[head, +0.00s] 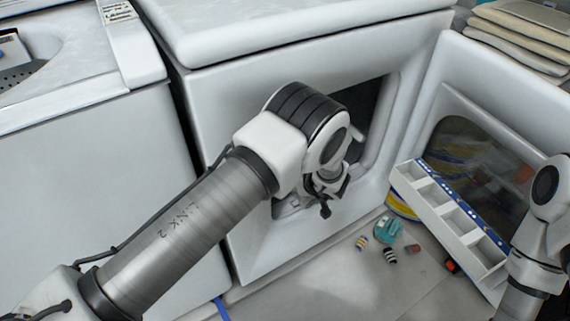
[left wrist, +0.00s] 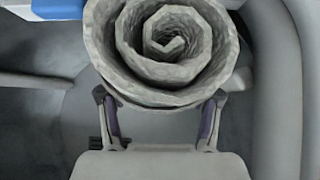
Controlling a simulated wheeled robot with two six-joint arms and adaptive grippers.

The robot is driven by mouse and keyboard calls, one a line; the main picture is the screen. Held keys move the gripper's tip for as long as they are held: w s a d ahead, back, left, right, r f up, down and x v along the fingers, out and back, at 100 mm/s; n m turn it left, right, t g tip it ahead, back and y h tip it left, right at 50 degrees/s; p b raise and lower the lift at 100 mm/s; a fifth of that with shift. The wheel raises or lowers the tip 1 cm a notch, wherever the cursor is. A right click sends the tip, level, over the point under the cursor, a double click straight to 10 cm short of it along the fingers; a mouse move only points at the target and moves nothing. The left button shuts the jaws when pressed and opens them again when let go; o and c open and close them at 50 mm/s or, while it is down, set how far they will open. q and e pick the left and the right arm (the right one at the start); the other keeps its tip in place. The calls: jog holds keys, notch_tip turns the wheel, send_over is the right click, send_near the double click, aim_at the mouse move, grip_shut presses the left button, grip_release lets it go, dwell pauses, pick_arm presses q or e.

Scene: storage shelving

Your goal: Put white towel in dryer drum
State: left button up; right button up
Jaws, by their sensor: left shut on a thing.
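The white towel (left wrist: 165,45) is a greyish-white spiral roll in the left wrist view. My left gripper (left wrist: 160,108) is shut on it, with a finger at each side of its lower edge. In the head view my left arm reaches to the open front of the white dryer (head: 225,95), and my left gripper (head: 325,195) is at the opening. The dark drum interior (head: 362,97) shows only past my wrist, and the towel cannot be made out in that view. My right arm is at the right edge, with its gripper out of view.
The dryer door (head: 440,100) stands open at the right. A white divided tray (head: 445,215) leans in front of it. Several small items, including a teal one (head: 387,230), lie on the floor. Folded cloths (head: 520,40) are stacked at top right. A washer (head: 90,160) stands left.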

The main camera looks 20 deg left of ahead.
pick_arm(q)
jog(key=shift+w+a+f+b, duration=0.95)
jog(key=shift+w+b, duration=0.25)
jog(key=shift+w, duration=0.95)
jog(key=shift+w+a+f+b, duration=0.85)
jog(key=shift+w+b, duration=0.4)
jog(key=shift+w, duration=0.95)
jog(key=shift+w+a+f+b, duration=0.95)
jog(key=shift+w+b, duration=0.25)
jog(key=shift+w, duration=0.95)
jog(key=o, duration=1.5)
jog(key=shift+r, duration=0.1)
jog(key=shift+c, duration=0.2)
pick_arm(e)
notch_tip(320, 180, down, 9)
pick_arm(q)
jog(key=p+v, duration=0.6)
jog(key=v, duration=0.6)
jog(key=shift+r, duration=0.25)
pick_arm(e)
notch_tip(320, 180, up, 6)
jog(key=shift+f, duration=0.2)
